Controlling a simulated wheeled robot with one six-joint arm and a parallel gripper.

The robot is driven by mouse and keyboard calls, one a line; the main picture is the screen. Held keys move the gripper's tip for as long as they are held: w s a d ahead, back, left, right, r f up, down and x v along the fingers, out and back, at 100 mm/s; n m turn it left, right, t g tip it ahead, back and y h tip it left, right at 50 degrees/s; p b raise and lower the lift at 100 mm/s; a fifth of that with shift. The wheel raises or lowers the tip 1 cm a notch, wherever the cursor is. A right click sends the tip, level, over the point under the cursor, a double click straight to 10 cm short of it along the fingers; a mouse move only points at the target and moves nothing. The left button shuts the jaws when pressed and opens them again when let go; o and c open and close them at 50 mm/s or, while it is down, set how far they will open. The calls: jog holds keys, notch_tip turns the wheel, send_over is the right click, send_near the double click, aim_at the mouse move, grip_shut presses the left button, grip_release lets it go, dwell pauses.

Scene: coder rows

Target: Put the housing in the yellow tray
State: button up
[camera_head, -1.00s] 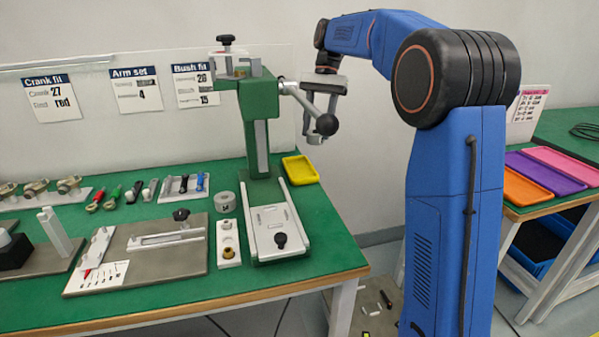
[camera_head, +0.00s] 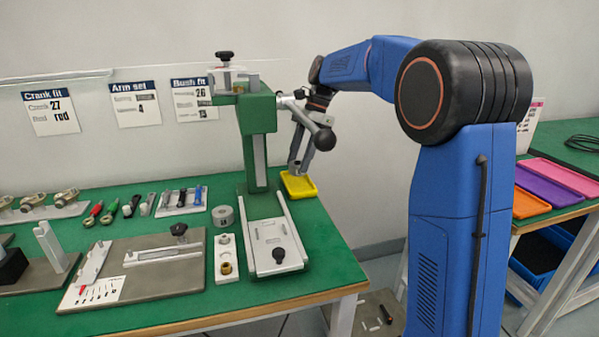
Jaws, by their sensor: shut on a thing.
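The yellow tray (camera_head: 299,192) lies at the back right corner of the green table, behind and right of the press. My gripper (camera_head: 298,166) points down just above the tray, partly behind the press lever. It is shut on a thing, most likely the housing. The held piece is too small and too covered by the fingers to make out clearly. The tray's visible floor looks empty.
The green press (camera_head: 257,140) with its lever ball (camera_head: 324,140) stands just left of my gripper. Several tan metal parts sit on a white rack (camera_head: 45,212) at far left. Orange, purple and pink trays lie on another table at right.

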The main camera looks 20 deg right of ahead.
jog(key=shift+f, duration=1.95)
jog(key=shift+f, duration=0.15)
jog(key=o, duration=1.2)
jog(key=shift+c, duration=0.2)
jog(key=v, duration=1.2)
